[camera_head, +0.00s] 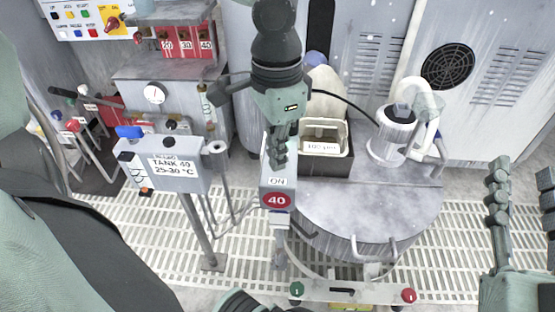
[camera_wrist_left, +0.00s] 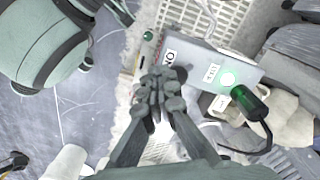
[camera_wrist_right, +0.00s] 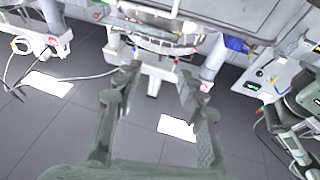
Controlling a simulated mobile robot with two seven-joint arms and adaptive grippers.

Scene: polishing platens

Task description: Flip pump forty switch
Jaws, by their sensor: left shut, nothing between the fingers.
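The pump 40 switch box is a narrow grey box (camera_head: 268,178) with an "ON" label and a red round "40" badge (camera_head: 277,200), left of the round metal tank. My left gripper (camera_head: 278,160) points down over the box, just above the "ON" label; its fingers are together and empty. In the left wrist view the box (camera_wrist_left: 195,62) shows an "ON" label and a lit green lamp (camera_wrist_left: 228,79). The left fingers (camera_wrist_left: 163,85) cover the area beside "ON", so the switch lever is hidden and contact cannot be told. My right gripper (camera_head: 522,190) is open and empty at the right.
A bar with green and red buttons (camera_head: 352,292) is in front.

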